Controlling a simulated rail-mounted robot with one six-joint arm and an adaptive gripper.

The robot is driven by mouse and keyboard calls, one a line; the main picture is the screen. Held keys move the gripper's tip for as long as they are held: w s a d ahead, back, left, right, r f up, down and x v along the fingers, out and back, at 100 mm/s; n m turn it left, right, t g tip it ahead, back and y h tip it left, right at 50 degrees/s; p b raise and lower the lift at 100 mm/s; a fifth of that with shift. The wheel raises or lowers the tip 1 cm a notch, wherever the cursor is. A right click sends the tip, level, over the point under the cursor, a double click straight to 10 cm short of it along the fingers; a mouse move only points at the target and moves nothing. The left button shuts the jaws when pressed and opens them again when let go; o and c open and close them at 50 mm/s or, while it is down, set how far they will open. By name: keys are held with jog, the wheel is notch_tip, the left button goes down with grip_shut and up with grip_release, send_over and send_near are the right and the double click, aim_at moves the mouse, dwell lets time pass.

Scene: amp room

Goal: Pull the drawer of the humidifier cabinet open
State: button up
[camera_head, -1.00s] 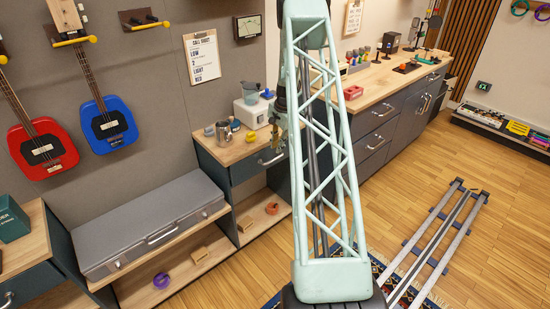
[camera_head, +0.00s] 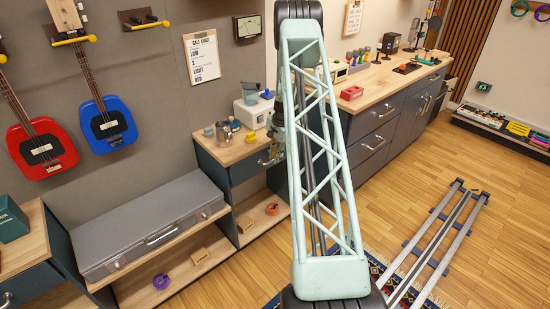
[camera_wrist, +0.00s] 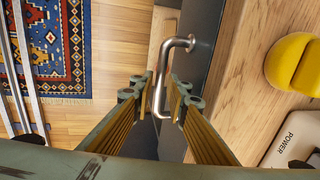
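The humidifier cabinet (camera_head: 224,152) stands against the wall, with a wooden top and a dark drawer front (camera_head: 243,168). A white humidifier (camera_head: 251,112) stands on it. The drawer looks shut, though my arm hides its right part. Its metal bar handle (camera_head: 265,161) is partly hidden by my gripper (camera_head: 275,155). In the wrist view, the handle (camera_wrist: 163,72) runs between the two fingers of my gripper (camera_wrist: 162,92). The fingers are apart, one on each side of the bar, with small gaps visible, so they are open around it.
A yellow object (camera_wrist: 293,64) sits on the cabinet top, beside the gripper. Below and left is a low shelf with a grey case (camera_head: 150,225). A grey counter (camera_head: 375,135) stands to the right. The wooden floor (camera_head: 410,200) in front is clear, apart from rails and a rug.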

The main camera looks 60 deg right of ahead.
grip_shut()
jog(key=s+a+b, duration=0.2)
jog(key=s+b, duration=0.2)
jog(key=s, duration=0.7)
jog(key=s+a+b, duration=0.3)
jog(key=s+b, duration=0.2)
jog(key=s, duration=0.6)
jog(key=shift+a, duration=0.25)
jog(key=shift+s, duration=0.1)
grip_release()
